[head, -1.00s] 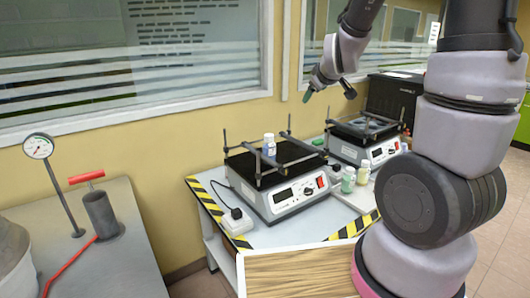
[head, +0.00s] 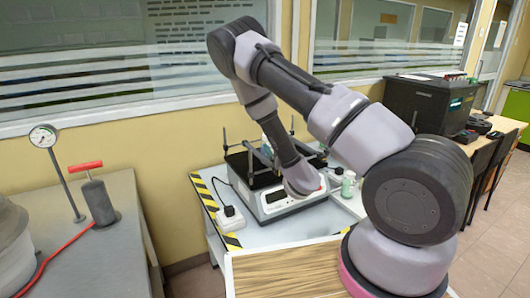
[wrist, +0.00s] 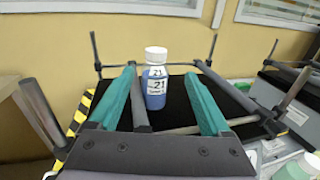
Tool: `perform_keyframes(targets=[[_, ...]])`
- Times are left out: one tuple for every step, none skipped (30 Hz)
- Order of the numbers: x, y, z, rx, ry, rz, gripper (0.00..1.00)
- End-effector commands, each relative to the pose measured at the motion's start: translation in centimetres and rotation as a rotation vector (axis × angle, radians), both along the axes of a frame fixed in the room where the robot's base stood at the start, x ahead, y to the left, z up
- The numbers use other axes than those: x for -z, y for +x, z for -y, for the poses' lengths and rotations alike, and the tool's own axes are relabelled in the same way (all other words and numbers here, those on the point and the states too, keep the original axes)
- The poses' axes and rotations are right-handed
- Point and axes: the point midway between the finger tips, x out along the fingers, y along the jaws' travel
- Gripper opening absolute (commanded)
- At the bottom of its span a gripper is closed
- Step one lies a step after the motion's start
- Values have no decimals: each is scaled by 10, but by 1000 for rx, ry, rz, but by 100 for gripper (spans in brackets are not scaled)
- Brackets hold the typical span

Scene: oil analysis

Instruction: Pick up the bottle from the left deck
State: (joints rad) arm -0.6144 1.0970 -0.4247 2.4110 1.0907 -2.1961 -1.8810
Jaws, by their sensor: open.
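In the wrist view a small bottle (wrist: 155,82) with a white cap, blue contents and a white label marked 21 stands upright on the black left deck (wrist: 178,112). My gripper (wrist: 160,73) has its two green fingers spread wide. They point towards the bottle, which shows between their far ends with a gap on both sides. In the head view the left deck (head: 238,164) is partly covered by my arm, and the bottle cannot be made out clearly there.
Posts and clamp bars (wrist: 205,68) frame the deck close around the fingers. A second shaker (wrist: 296,90) stands to the right, with small bottles (head: 348,184) near it. A power strip (head: 230,218) lies at the left. A pump with a red handle (head: 98,200) stands on the left bench.

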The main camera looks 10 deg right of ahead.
Motion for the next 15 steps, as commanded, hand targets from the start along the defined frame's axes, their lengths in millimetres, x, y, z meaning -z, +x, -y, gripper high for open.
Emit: perform_keyframes(targets=[[2,1,-2,-10,-23,3,82],[3,3,-2,-13,-30,6,82],[3,8,-3,-15,-32,8,82],[2,13,-4,-15,-33,8,82],[2,18,-4,-15,-31,9,82],[2,25,-5,-15,-31,9,82],[2,30,-5,-15,-31,8,82],[2,35,-5,-14,-29,9,82],[2,40,-6,-15,-30,8,82],[2,44,-6,-14,-29,8,82],[2,47,-7,-14,-29,8,82],[3,50,-7,-14,-30,6,82],[3,52,-8,-14,-30,6,82],[3,54,-8,-15,-30,6,82],[3,56,-8,-14,-30,6,82]])
